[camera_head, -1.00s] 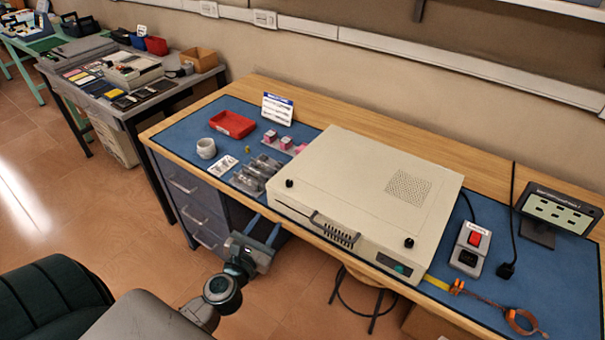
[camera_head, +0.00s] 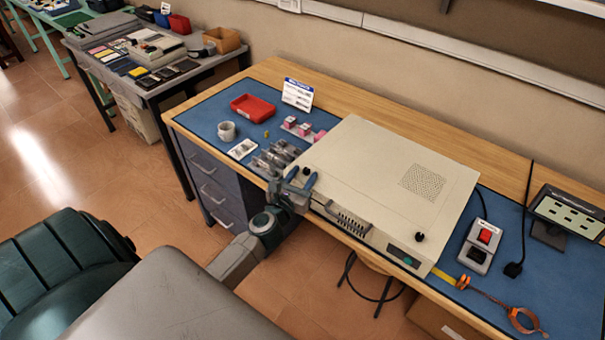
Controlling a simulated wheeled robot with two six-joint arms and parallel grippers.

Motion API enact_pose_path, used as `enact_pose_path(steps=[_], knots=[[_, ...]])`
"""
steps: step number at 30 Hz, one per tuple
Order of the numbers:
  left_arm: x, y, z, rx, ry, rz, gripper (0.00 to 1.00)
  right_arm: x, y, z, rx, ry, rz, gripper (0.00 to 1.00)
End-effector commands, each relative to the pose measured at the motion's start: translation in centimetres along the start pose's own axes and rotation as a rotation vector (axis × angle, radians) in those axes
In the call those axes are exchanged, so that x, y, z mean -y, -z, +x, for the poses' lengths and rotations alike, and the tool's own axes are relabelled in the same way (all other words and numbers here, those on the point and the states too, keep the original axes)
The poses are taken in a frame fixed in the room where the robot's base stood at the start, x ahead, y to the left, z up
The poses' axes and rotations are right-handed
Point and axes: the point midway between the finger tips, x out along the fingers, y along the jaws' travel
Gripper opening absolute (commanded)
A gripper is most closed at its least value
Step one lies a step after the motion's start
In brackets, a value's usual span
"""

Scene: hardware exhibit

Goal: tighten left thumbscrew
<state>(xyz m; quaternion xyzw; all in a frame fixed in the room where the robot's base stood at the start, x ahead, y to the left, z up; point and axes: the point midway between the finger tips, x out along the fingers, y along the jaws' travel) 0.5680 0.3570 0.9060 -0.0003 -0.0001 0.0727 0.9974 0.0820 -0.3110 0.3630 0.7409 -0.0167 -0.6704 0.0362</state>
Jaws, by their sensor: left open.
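The beige computer case (camera_head: 375,175) lies flat on the blue mat. A black thumbscrew (camera_head: 420,237) sits at its front right corner. The left thumbscrew (camera_head: 306,171) is a small dark spot at the front left corner, partly hidden by my left gripper. My left gripper (camera_head: 302,176) is open, with its two blue-grey fingers at that corner, around or just above the screw. I cannot tell whether the fingers touch it. My right gripper is not in view.
Metal brackets (camera_head: 275,158) lie just left of the case. A red tray (camera_head: 253,108), a white cup (camera_head: 227,131) and a sign card (camera_head: 298,94) stand farther left. A switch box (camera_head: 479,246), wrist strap (camera_head: 520,320) and display (camera_head: 566,213) are on the right.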

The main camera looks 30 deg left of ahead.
Motion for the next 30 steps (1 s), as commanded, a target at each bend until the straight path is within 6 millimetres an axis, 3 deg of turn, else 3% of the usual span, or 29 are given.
enact_pose_path(steps=[9, 15, 30], knots=[[0.0, 0.04, 0.24, 0.0, 0.0, 0.0, 0.4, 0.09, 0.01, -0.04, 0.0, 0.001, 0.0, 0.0], [0.0, 0.03, 0.22, 0.0, 0.0, 0.0, 0.01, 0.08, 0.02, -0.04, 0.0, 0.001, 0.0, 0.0], [-0.4, -0.09, 0.31, 0.001, 0.108, 0.005, 0.0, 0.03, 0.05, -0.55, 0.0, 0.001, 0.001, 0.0]])
